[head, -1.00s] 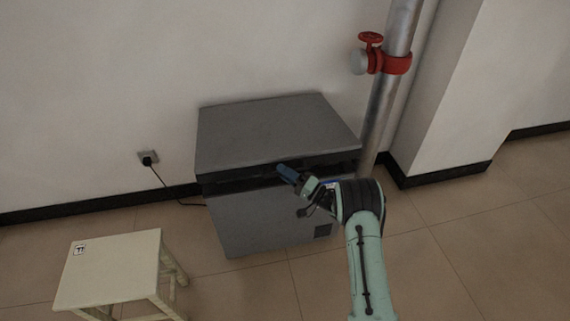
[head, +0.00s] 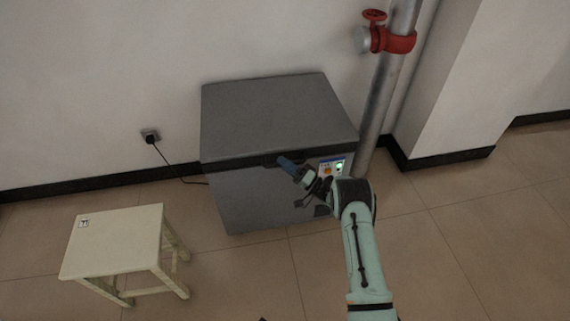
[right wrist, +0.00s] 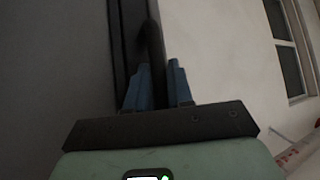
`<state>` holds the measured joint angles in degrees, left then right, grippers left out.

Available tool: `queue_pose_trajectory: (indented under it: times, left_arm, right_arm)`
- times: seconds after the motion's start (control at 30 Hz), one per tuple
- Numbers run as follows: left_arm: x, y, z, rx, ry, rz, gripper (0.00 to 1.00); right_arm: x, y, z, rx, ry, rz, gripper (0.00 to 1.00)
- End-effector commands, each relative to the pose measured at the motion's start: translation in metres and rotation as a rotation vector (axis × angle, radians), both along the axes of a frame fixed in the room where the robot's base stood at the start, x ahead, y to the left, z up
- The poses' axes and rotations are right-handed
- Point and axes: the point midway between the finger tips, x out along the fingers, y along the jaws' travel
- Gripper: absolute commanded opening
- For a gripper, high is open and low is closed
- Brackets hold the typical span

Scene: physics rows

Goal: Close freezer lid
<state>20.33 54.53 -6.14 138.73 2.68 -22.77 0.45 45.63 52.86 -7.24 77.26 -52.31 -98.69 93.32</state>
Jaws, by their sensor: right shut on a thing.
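The grey chest freezer (head: 262,198) stands against the wall in the head view. Its flat lid (head: 275,112) lies down on the body, with no clear gap along the front edge. My right gripper (head: 287,165) is at the middle of the lid's front edge. In the right wrist view its blue fingers (right wrist: 158,88) are on either side of a dark handle bar (right wrist: 154,45), shut on it. The fingers partly hide the handle in the head view. A lit control panel (head: 332,167) shows right of the gripper. My left gripper is not in view.
A cream stool (head: 115,240) stands on the floor at the front left. A power cord (head: 172,168) runs from a wall socket (head: 150,135) to the freezer. A metal pipe (head: 380,105) with a red valve (head: 392,40) stands close to the freezer's right.

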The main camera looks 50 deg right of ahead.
Motion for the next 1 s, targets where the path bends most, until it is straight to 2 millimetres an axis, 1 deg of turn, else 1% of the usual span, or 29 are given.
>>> queue_pose_trajectory:
  times: [0.03, 0.07, 0.1, 0.33, 0.47, 0.57, 0.8, 0.9, 1.0]
  left_arm:
    - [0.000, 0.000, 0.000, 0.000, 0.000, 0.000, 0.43]
    - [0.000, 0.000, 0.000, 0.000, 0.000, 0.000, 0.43]
    - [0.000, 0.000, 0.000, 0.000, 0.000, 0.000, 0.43]
    - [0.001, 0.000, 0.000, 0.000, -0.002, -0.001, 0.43]
    - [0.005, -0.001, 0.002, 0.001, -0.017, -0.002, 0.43]
    - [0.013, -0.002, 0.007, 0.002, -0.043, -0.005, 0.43]
    - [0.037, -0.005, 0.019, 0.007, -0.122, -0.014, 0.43]
    - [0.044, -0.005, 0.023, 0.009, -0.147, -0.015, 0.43]
    - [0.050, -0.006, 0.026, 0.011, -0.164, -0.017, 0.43]
  right_arm:
    - [-0.002, 0.001, -0.011, 0.012, 0.027, -0.004, 0.25]
    - [-0.002, 0.001, -0.011, 0.012, 0.028, -0.004, 0.34]
    - [-0.002, 0.001, -0.011, 0.012, 0.027, -0.004, 0.40]
    - [-0.002, 0.000, -0.009, 0.010, 0.024, -0.005, 0.40]
    - [-0.012, -0.002, -0.012, 0.010, 0.023, -0.006, 0.40]
    - [-0.028, -0.004, -0.017, 0.011, 0.025, -0.006, 0.40]
    - [-0.080, -0.012, -0.034, 0.012, 0.022, -0.006, 0.40]
    - [-0.098, -0.014, -0.041, 0.010, 0.023, -0.006, 0.40]
    - [-0.112, -0.016, -0.047, 0.011, 0.022, -0.003, 0.40]
